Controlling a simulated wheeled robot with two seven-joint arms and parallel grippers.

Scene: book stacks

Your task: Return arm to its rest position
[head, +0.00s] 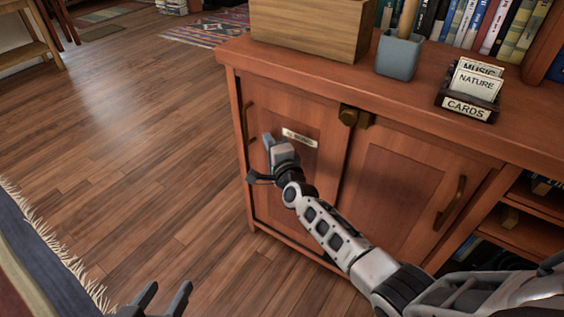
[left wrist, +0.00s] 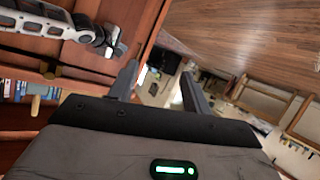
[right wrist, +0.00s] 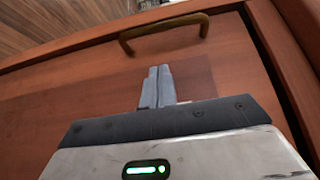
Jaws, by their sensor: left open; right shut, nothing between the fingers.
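My right arm reaches in from the lower right in the head view to the wooden cabinet's left door (head: 318,165). My right gripper (head: 267,141) is shut and empty in front of that door, just right of its curved brass handle (head: 247,122). In the right wrist view the two fingertips (right wrist: 158,72) lie together below the handle (right wrist: 165,32), apart from it. The door looks closed. My left gripper (head: 169,287) is at the bottom edge of the head view, with its fingers apart. The left wrist view shows its open fingers (left wrist: 158,80) with nothing between them.
The cabinet top holds a wooden box (head: 310,30), a grey cup (head: 399,56), a card holder (head: 467,106) and books (head: 487,22). A brass latch (head: 351,116) sits between the doors. A fringed rug (head: 40,255) lies left. Wood floor (head: 130,140) is clear.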

